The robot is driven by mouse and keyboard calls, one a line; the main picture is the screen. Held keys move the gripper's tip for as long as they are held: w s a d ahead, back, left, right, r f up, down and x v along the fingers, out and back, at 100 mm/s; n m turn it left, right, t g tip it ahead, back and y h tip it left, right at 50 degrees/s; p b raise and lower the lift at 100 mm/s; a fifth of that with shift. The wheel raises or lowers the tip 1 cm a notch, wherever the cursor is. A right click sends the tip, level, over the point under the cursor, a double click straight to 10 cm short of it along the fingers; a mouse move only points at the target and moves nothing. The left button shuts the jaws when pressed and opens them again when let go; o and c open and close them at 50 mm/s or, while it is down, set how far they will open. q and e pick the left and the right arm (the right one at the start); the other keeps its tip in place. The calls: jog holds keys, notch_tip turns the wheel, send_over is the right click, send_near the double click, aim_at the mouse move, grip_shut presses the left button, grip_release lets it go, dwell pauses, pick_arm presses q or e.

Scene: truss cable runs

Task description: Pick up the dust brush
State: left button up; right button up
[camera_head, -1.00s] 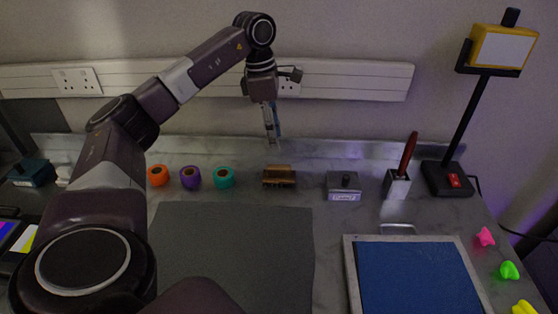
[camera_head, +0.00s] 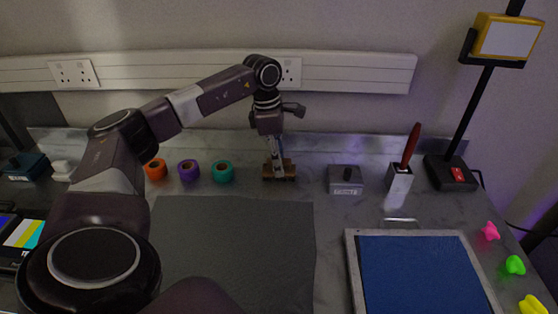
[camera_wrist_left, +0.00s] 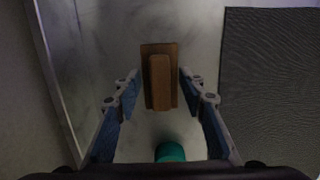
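The dust brush, a brown wooden block with a raised narrow grip (camera_wrist_left: 160,82), lies on the grey worktop. In the head view the brush (camera_head: 290,172) sits at the back, right of the teal roll, partly hidden by my fingers. My left gripper (camera_head: 277,174) points down over it. In the wrist view the left gripper (camera_wrist_left: 159,84) is open, with one blue-padded finger on each side of the brush and a visible gap to the grip on both sides. Whether the fingertips are level with the grip is hard to tell. My right gripper is not in view.
Orange, purple and teal (camera_head: 223,171) rolls stand left of the brush. A grey box with a black knob (camera_head: 345,181) and a holder (camera_head: 398,180) with a red-handled tool stand right. A dark mat (camera_head: 232,245) and blue-surfaced tray (camera_head: 352,262) lie in front. The wall is close behind.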

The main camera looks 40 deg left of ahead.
pick_arm(q)
grip_shut()
jog(key=shift+r, duration=0.15)
dwell(0.4)
jog(key=shift+r, duration=0.35)
notch_tip(320, 180, up, 19)
jog(key=p, duration=0.1)
